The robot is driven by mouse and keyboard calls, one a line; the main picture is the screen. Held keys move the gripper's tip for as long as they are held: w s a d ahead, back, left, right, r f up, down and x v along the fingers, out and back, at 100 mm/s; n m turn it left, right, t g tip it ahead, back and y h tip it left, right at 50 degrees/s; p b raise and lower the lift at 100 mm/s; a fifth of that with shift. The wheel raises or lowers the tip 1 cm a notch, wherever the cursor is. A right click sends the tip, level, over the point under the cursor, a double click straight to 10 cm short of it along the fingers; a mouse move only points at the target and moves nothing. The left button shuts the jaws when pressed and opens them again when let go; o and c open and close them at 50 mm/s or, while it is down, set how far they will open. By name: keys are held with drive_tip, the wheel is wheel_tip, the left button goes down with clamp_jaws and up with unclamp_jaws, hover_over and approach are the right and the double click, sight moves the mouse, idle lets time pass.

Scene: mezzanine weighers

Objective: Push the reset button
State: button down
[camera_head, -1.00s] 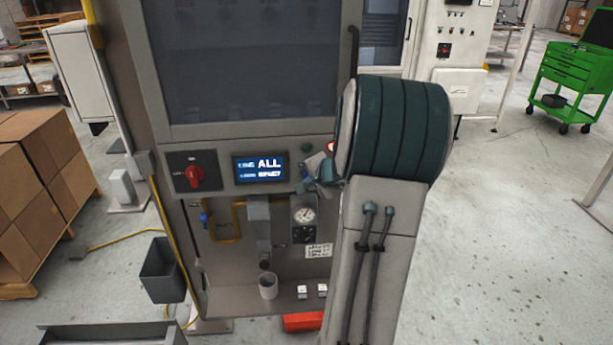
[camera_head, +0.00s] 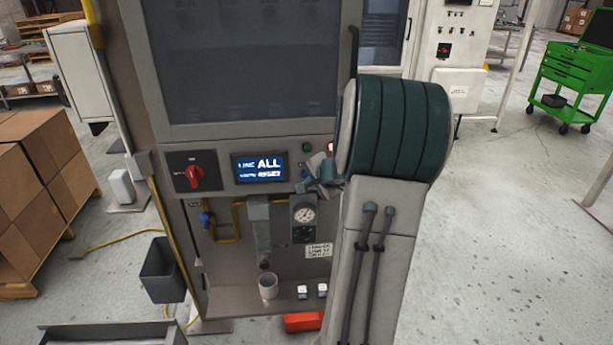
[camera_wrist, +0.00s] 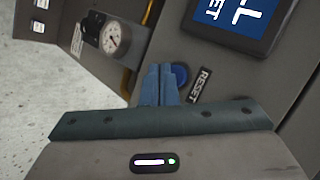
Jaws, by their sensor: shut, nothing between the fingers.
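The reset button (camera_wrist: 181,75) is a round blue button beside a black RESET label (camera_wrist: 201,86) in the wrist view. The fingers partly cover its left side. My gripper (camera_wrist: 159,70) is shut and empty, with its fingertips at or just in front of the button; I cannot tell whether they touch it. In the head view my gripper (camera_head: 308,178) is at the panel just right of the blue display (camera_head: 259,168), and the button cannot be made out there.
A red rotary switch (camera_head: 194,177) is left of the display. A green button (camera_head: 307,147) and a red light (camera_head: 331,148) sit above my gripper. A pressure gauge (camera_head: 304,215) is below, also in the wrist view (camera_wrist: 116,39). A yellow pipe (camera_head: 236,222) runs beside it.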

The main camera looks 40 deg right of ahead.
idle(0.4)
drive_tip(key=shift+w+d, duration=0.2)
drive_tip(key=shift+w, duration=0.1)
drive_tip(key=shift+w+d, duration=0.25)
drive_tip(key=shift+w, duration=0.1)
idle(0.7)
drive_tip(key=shift+s+b, duration=0.1)
drive_tip(key=shift+b, duration=0.25)
drive_tip(key=shift+s+a+b, duration=0.45)
drive_tip(key=shift+s+b, duration=0.05)
drive_tip(key=shift+s, duration=0.1)
drive_tip(key=s+a+b, duration=0.1)
drive_tip(key=s, duration=0.2)
drive_tip(key=s+a+b, duration=0.1)
drive_tip(key=shift+s+a+b, duration=0.15)
drive_tip(key=shift+a+b, duration=0.15)
drive_tip(key=shift+b, duration=0.05)
